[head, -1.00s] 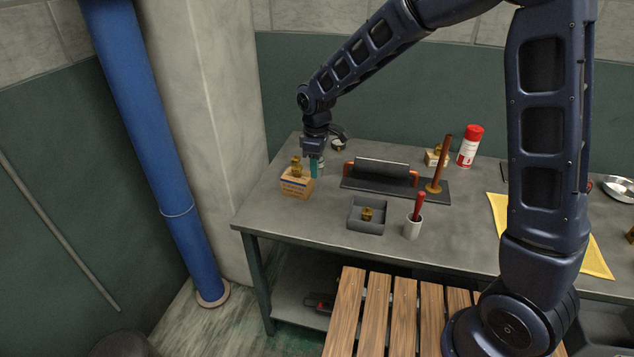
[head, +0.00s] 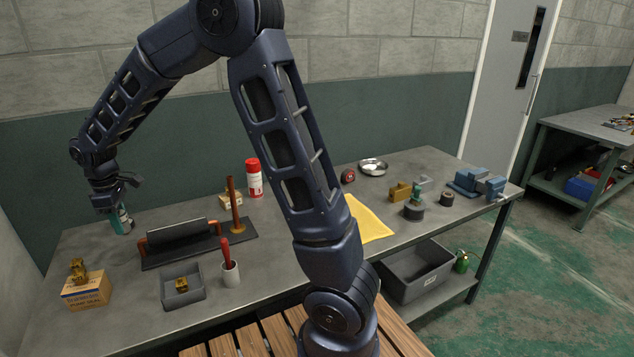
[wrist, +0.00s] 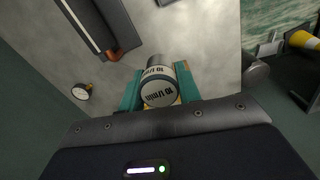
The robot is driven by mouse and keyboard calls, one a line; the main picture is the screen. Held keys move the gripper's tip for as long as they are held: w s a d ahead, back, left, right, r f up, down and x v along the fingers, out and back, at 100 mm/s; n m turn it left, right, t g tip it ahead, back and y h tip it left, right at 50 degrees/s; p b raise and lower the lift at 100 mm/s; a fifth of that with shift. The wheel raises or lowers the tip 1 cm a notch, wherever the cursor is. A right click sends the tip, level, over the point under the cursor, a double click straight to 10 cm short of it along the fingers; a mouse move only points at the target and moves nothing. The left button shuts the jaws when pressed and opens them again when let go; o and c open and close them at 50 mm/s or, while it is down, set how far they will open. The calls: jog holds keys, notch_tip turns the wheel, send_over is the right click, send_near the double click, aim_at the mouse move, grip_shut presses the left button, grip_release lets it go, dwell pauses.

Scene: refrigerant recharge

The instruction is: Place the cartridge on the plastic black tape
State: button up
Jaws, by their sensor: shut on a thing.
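The cartridge is a white and grey cylinder with dark lettering; in the wrist view the cartridge (wrist: 158,88) sits between the teal fingers of my gripper (wrist: 160,98). In the head view my gripper (head: 119,219) is shut on it, upright, at the far left of the workbench. I cannot tell if its base touches the bench. Two dark round things lie on the right half of the bench: a small black roll (head: 447,199), which looks like the tape, and a wider black disc (head: 413,212) with a teal and brass piece on it.
A cardboard box (head: 87,292), a grey tray (head: 183,295), a cup with a red-handled tool (head: 230,273) and a dark rack (head: 170,240) are near the gripper.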

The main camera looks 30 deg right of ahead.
jog(key=w+d+r+m, duration=0.1)
jog(key=w+d+m, duration=0.2)
jog(key=w+d, duration=0.95)
jog(key=w+d+r+m, duration=0.1)
jog(key=w+d+m, duration=0.1)
jog(key=w+d, duration=1.1)
jog(key=w+d+m, duration=0.2)
jog(key=d+m, duration=0.3)
jog(key=d, duration=3.2)
jog(key=s+d+r+m, duration=0.1)
jog(key=s+d, duration=0.1)
jog(key=d, duration=0.7)
jog(key=s+d+m, duration=0.1)
jog(key=s+d, duration=0.2)
jog(key=d, duration=0.6)
jog(key=r+m, duration=0.1)
jog(key=m, duration=0.6)
send_over(447, 194)
jog(key=f, duration=1.9)
jog(key=shift+w+d+f, duration=0.1)
jog(key=shift+d+f, duration=0.15)
